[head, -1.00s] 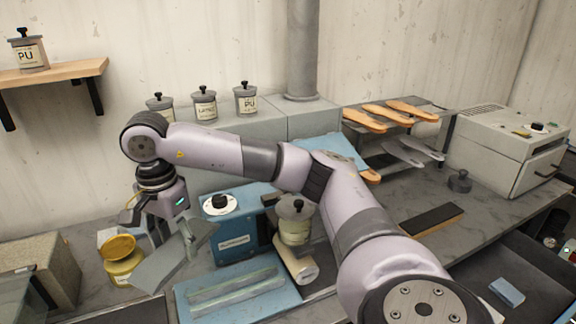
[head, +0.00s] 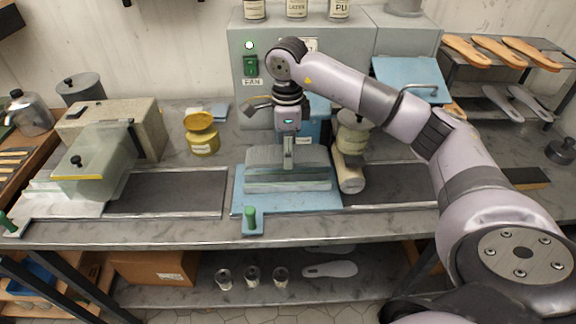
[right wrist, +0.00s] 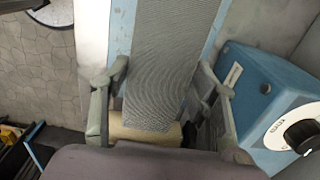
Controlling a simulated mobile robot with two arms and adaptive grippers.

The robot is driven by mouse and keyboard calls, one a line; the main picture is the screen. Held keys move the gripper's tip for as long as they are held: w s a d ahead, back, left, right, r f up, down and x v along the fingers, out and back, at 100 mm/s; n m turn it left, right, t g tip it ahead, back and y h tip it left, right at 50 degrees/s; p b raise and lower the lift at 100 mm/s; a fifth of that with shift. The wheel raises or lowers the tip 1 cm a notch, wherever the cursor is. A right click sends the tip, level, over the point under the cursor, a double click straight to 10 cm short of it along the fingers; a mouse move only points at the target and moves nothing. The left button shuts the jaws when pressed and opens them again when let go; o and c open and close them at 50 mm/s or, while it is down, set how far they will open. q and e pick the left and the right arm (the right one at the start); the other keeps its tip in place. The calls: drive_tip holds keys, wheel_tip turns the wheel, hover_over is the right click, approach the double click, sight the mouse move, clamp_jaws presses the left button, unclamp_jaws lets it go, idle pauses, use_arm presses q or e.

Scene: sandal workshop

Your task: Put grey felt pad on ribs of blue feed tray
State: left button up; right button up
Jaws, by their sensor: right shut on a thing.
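The grey felt pad (head: 262,157) is a flat, ribbed-looking grey sheet in the head view. It lies level over the back part of the blue feed tray (head: 287,203), along its pale ribs (head: 288,184). I cannot tell whether it touches the ribs or hangs just above them. My right gripper (head: 288,162) points down at the pad's middle and is shut on it. In the right wrist view the pad (right wrist: 172,62) runs between the two fingers of the right gripper (right wrist: 160,92), with the blue tray (right wrist: 122,32) beneath. My left gripper is not in view.
A blue machine (right wrist: 262,95) with a dial stands close beside the right gripper. A cream roller (head: 350,174) and a lidded pot (head: 353,135) are right of the tray. A yellow jar (head: 201,140) stands left. A green knob (head: 250,218) is at the tray's front.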

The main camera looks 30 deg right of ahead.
wheel_tip(320, 180, down, 2)
drive_tip(key=shift+f, duration=0.45)
wheel_tip(320, 180, down, 3)
drive_tip(key=shift+f+p, duration=0.2)
drive_tip(key=shift+p, duration=0.4)
drive_tip(key=shift+f, duration=0.2)
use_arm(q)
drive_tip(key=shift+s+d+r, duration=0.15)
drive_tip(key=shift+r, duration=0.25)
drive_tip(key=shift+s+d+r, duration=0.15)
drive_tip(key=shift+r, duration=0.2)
use_arm(e)
drive_tip(key=shift+f, duration=0.2)
drive_tip(key=o, duration=1)
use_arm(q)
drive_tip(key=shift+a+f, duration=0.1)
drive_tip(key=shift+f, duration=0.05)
